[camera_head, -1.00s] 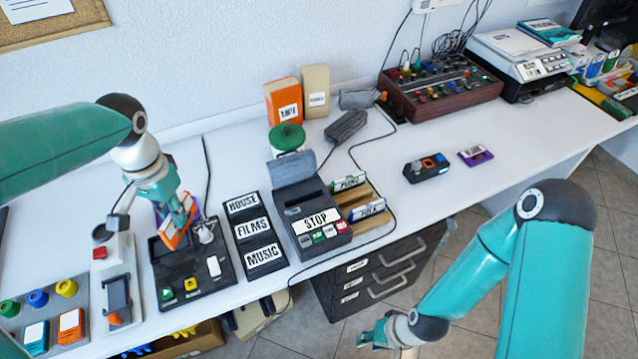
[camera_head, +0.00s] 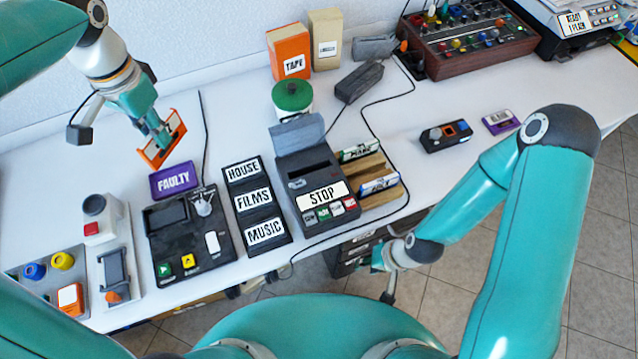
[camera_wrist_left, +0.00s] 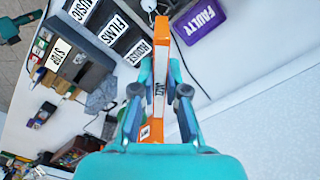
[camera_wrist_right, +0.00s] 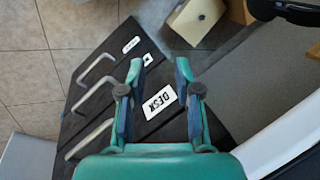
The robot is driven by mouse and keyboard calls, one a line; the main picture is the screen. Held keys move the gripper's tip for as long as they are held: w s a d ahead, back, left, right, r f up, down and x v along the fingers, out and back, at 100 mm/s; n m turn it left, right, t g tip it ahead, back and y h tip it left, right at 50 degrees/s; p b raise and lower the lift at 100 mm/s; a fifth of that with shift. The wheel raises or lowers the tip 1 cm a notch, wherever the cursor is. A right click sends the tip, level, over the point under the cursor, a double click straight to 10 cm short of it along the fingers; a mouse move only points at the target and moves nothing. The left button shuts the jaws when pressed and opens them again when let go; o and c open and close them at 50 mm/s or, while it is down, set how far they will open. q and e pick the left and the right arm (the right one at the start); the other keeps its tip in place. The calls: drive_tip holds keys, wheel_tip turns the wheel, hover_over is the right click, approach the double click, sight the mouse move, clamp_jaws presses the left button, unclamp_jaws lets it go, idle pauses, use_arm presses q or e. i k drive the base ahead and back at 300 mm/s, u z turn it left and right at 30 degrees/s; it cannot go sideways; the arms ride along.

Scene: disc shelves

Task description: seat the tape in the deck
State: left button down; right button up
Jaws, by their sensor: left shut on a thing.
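An orange tape (camera_head: 152,158) with a white label is held edge-on in my left gripper (camera_head: 158,130). It hangs above the table behind the black deck at left. In the left wrist view the tape (camera_wrist_left: 162,38) stands between the two fingers. The black deck (camera_head: 165,245) has a window, a lever and green and yellow buttons. A second deck (camera_head: 315,172) has a raised grey lid and a STOP label. A purple tape marked FAULTY (camera_head: 174,181) lies at the black deck's back edge. My right gripper (camera_wrist_right: 159,68) is open and empty, low in front of the table.
A rack marked HOUSE, FILMS and MUSIC (camera_head: 263,208) stands between the decks. A wooden holder (camera_head: 385,195) with tapes is right of the STOP deck. A green-lidded pot (camera_head: 292,96), boxes (camera_head: 289,50) and cables stand behind. A purple tape (camera_head: 500,122) lies at right.

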sight(311, 177)
drive_tip(key=k, duration=1)
